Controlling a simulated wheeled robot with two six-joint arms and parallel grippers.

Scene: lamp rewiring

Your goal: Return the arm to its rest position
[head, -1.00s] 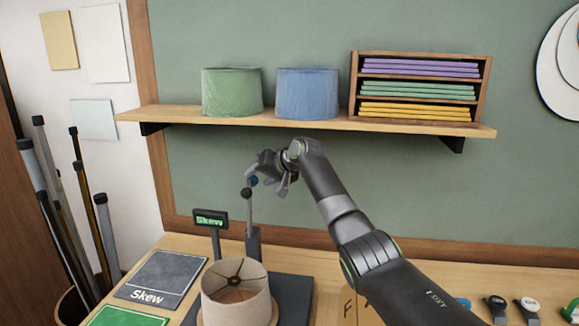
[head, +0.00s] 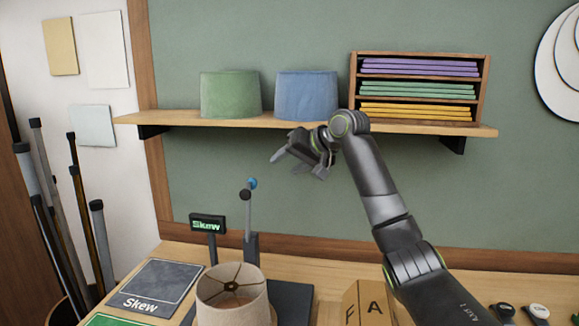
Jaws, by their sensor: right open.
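My right arm reaches in from the lower right. Its gripper (head: 296,164) is open and empty, just below the shelf edge and in front of the green wall. It is up and to the right of the grey stand (head: 250,222) with the blue tip, and apart from it. A beige lampshade (head: 232,292) stands on the bench in front of that stand. My left gripper is not in view.
The wooden shelf (head: 180,118) with a green shade (head: 230,94), a blue shade (head: 306,95) and a rack of coloured sheets (head: 418,88) is close above the gripper. A "Skew" display (head: 208,223), a dark "Skew" card (head: 150,284) and a lettered box (head: 365,303) are on the bench.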

